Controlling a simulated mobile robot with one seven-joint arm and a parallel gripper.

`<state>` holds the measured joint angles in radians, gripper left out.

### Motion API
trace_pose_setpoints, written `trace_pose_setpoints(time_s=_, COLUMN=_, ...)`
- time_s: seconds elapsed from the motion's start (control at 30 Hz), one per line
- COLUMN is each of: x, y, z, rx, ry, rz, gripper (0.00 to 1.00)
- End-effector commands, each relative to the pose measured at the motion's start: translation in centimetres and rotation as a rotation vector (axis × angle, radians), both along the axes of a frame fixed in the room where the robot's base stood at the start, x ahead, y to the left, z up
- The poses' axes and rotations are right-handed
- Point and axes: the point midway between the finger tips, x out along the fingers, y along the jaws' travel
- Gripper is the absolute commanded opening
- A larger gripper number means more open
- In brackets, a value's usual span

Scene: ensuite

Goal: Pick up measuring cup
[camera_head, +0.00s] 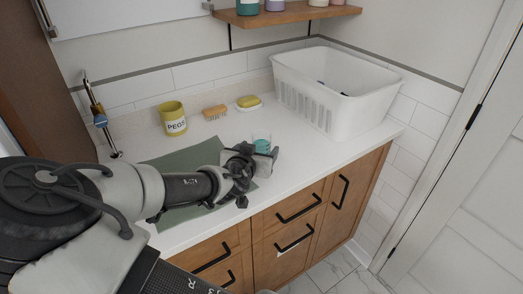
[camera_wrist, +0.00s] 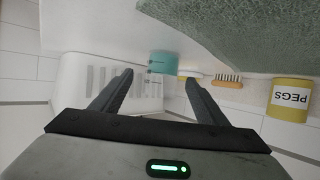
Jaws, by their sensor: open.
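The measuring cup appears to be the small teal cup (camera_head: 262,145) on the white counter, just beyond my gripper (camera_head: 258,158), which partly hides it in the head view. In the wrist view, which is upside down, the teal cup (camera_wrist: 163,62) shows ahead of the fingertips, roughly centred across the gap. My gripper (camera_wrist: 160,78) is open, with nothing between its two dark fingers. I cannot tell exactly how far the fingertips are from the cup.
A white basket (camera_head: 345,95) stands at the back right. A yellow PEGS pot (camera_head: 173,118), a wooden brush (camera_head: 214,112) and a yellow soap on a dish (camera_head: 248,102) line the back. A green cloth (camera_head: 190,156) lies under my arm. A shelf (camera_head: 285,14) hangs above.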

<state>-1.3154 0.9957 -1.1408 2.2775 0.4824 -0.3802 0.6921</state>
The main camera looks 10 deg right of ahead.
Motion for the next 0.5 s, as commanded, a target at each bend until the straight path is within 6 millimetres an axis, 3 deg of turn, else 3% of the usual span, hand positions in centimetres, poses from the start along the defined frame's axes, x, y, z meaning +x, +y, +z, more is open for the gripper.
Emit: trace_pose_setpoints(time_s=0.5, x=4.6, y=-1.8, z=-2.4, rx=-0.001, ry=0.001, rz=-0.001, gripper=0.68)
